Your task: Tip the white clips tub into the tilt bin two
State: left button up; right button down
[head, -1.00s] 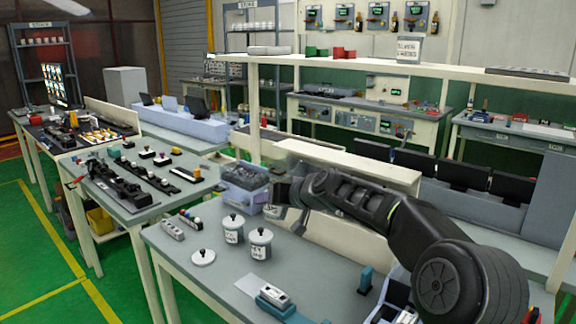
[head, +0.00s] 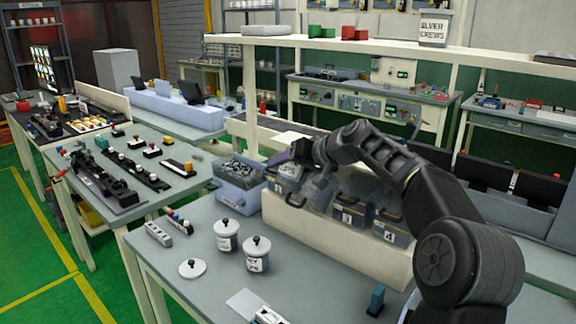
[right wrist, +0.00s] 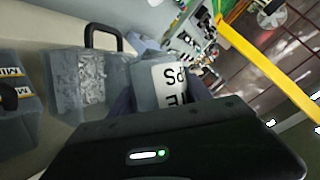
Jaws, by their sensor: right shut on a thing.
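The tilt bins (head: 352,213) are grey see-through boxes with dark handles; labels 3 and 4 read. In the wrist view one bin (right wrist: 90,85) holds pale small pieces. My left gripper is out of view.
Two lidded white pots (head: 227,236) (head: 257,254) and a loose white lid (head: 192,268) are on the grey table (head: 185,302). A bluish crate of grey parts (head: 238,183) stands left of the bins. The front middle of the table is mostly clear.

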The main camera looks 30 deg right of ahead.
jog(key=m+y+p, duration=0.1)
jog(key=p, duration=0.2)
jog(key=shift+a+f+g+p, duration=0.1)
jog(key=shift+g+p, duration=0.2)
jog(key=shift+p, duration=0.05)
jog(key=shift+a+f+m+y+p, duration=0.1)
jog(key=shift+f+m+y+p, duration=0.15)
jog(key=shift+m+y+p, duration=0.45)
jog(key=shift+f, duration=0.15)
jog(key=shift+f, duration=0.1)
jog(key=shift+p, duration=0.4)
jog(key=shift+s+y, duration=0.1)
jog(key=shift+y, duration=0.2)
jog(key=shift+r+p, duration=0.2)
jog(key=shift+p, duration=0.1)
jog(key=shift+r+m, duration=0.1)
jog(key=shift+m, duration=0.2)
